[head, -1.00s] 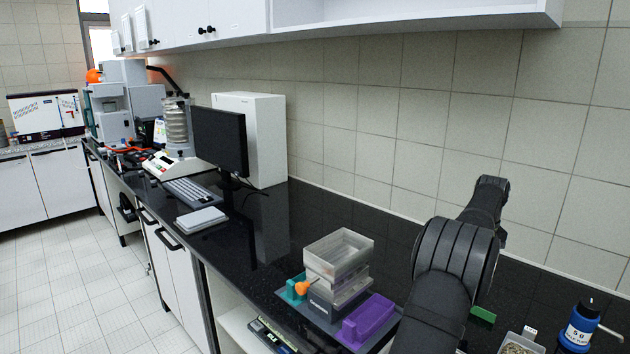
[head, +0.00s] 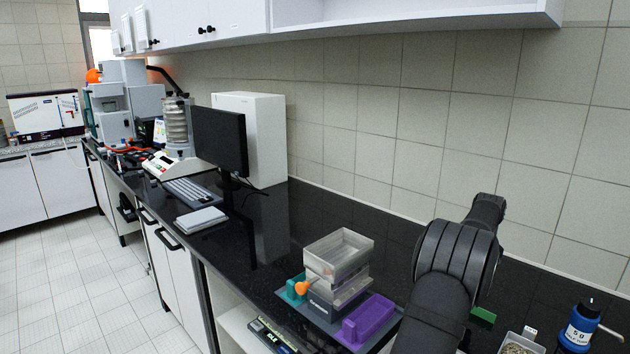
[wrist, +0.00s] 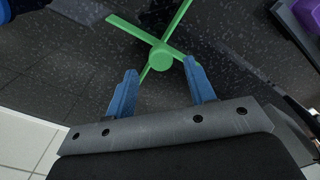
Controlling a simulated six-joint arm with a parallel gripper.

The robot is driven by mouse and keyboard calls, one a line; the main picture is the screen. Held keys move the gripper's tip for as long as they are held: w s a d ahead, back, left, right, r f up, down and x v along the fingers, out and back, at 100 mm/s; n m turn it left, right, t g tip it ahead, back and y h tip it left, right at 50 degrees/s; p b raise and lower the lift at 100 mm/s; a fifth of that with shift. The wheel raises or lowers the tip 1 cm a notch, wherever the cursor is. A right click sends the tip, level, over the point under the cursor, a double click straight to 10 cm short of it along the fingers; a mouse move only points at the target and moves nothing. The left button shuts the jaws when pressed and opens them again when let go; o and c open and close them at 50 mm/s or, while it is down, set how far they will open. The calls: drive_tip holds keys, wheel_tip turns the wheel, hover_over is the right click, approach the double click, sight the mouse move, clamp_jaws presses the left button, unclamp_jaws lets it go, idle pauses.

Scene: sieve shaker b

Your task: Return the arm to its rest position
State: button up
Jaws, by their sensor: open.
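My gripper (wrist: 160,88) shows in the wrist view with its two blue fingers apart and nothing between them. It is above the black worktop, with a green cross-shaped piece (wrist: 160,57) lying beyond the fingertips. I cannot tell the exact height of the fingers over it. In the head view my arm rises at the lower right and bends over toward the back; the gripper itself is hidden there. A bit of green (head: 483,314) shows beside the arm.
A stack of clear and grey sieve boxes (head: 338,255) stands on a grey tray left of my arm, with a purple block (head: 368,318) beside it. A blue bottle (head: 580,328) and a container of grains (head: 522,344) are at right. A monitor (head: 220,140) stands farther left.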

drive_tip(key=s+d+r, duration=0.4)
drive_tip(key=s+r, duration=0.3)
drive_tip(key=s, duration=0.4)
drive_tip(key=s+a, duration=1.7)
drive_tip(key=shift+w+a+f, duration=0.25)
drive_tip(key=shift+w+f, duration=0.25)
drive_tip(key=shift+w, duration=0.2)
drive_tip(key=shift+w+a+f, duration=0.2)
drive_tip(key=shift+w+f, duration=0.3)
drive_tip(key=shift+w, duration=0.2)
drive_tip(key=shift+w+a+f, duration=0.25)
drive_tip(key=shift+w+f, duration=0.25)
drive_tip(key=shift+w, duration=0.2)
drive_tip(key=s+d+r, duration=0.3)
drive_tip(key=s, duration=0.1)
drive_tip(key=w+d+r, duration=0.1)
drive_tip(key=w+d, duration=0.7)
drive_tip(key=shift+w, duration=0.35)
drive_tip(key=shift+r, duration=0.1)
drive_tip(key=shift+s+a, duration=0.1)
drive_tip(key=shift+a, duration=0.05)
